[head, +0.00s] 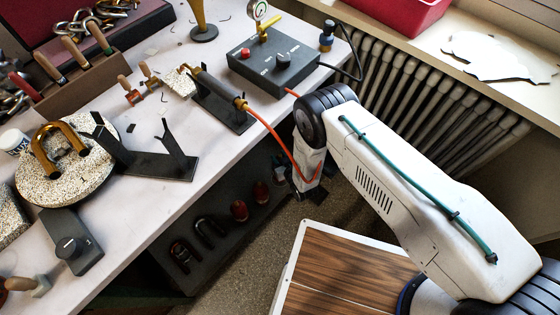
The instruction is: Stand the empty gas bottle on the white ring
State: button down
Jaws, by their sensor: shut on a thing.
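In the head view my gripper (306,191) points down past the front edge of the bench, beside the lower shelf. Its dark jaws are small and partly hidden by my wrist. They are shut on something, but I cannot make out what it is. Small red bottle-like things, one (239,210) and another (262,192), stand on the dark lower shelf left of my gripper. I cannot tell whether either is a gas bottle or whether one is empty. I cannot make out the white ring.
The white bench (150,215) carries a torch (217,98) on a dark stand, a grey control box (273,67), a black forked stand (150,155) and a speckled round block (65,175). An orange hose (277,135) hangs near my wrist. A radiator (430,105) stands behind my arm.

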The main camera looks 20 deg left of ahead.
jog(key=shift+w+f, duration=0.1)
jog(key=shift+f, duration=1.6)
jog(key=c, duration=0.9)
grip_release()
jog(key=v, duration=1.2)
